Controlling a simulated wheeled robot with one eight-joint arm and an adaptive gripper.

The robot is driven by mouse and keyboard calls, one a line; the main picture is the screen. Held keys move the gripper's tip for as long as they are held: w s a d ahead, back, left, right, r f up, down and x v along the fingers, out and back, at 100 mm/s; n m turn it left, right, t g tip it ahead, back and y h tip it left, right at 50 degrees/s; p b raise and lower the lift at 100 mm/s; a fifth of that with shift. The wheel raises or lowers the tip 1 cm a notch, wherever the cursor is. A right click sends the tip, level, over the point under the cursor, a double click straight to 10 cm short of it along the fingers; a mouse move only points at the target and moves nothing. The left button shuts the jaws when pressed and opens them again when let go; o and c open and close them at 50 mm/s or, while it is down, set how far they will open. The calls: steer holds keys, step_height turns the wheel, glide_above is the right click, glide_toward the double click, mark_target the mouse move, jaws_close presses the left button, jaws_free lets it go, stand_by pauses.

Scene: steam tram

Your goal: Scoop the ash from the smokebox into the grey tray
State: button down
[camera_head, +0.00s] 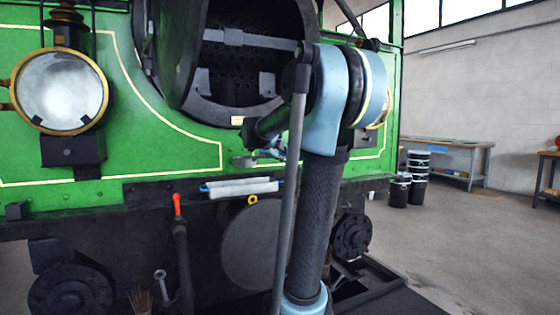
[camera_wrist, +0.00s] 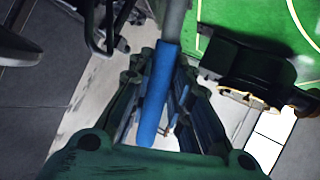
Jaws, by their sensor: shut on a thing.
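My gripper (camera_wrist: 160,85) is shut on the blue handle (camera_wrist: 157,95) of a tool in the wrist view. A grey shaft (camera_wrist: 174,20) runs on from the handle towards the top edge, where the tool's end is out of view. In the head view my arm hides most of the gripper, which is low in front of the tram. The smokebox (camera_head: 240,70) stands open above and behind it, with a dark inside. I cannot make out ash in it. A long pale grey tray-like thing (camera_head: 242,188) with blue ends lies along the front beam.
The smokebox door (camera_head: 178,55) hangs open at the left. Black drums (camera_head: 417,165) and a workbench (camera_head: 450,145) stand at the right.

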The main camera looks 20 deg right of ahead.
steer(key=shift+s+d+r, duration=0.55)
steer(key=shift+s+d, duration=0.1)
steer(key=shift+s, duration=0.25)
steer(key=shift+s+d+r, duration=0.55)
steer(key=shift+s+d, duration=0.1)
steer(key=shift+s, duration=0.2)
stand_by(0.3)
